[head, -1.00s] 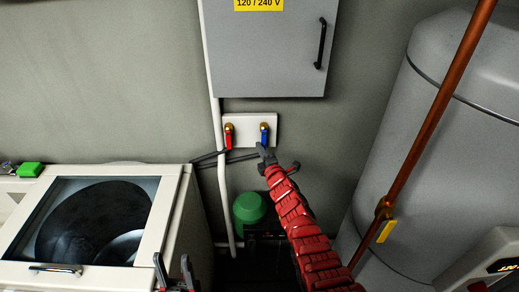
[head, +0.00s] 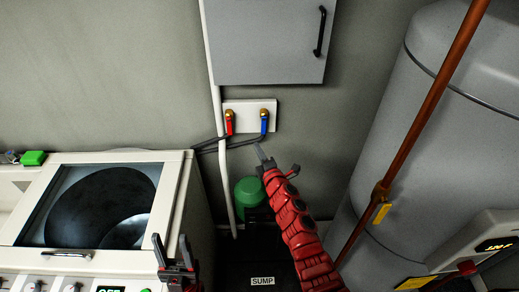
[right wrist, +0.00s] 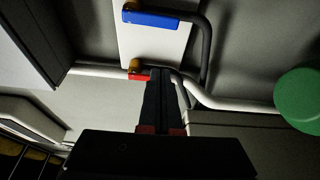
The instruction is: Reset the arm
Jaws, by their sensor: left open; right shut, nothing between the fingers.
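My right gripper (head: 261,152) is on the red arm that rises from the lower right in the head view. It is shut and empty, apart from and just below the blue-handled valve (head: 264,121). The red-handled valve (head: 229,122) is left of the blue one on the same white plate (head: 246,110). In the right wrist view the shut fingers (right wrist: 160,75) reach up near the red handle (right wrist: 138,77), and the blue handle (right wrist: 150,19) is higher up. My left gripper (head: 171,240) is open, upright and empty at the bottom of the head view, in front of the washer.
A washer (head: 185,165) with a glass lid stands at left. A grey cabinet (head: 262,40) hangs above the valves. A large grey tank (head: 425,130) and a copper pipe (head: 437,100) with a yellow handle (head: 381,213) stand at right. A green dome (head: 246,190) is behind my right arm.

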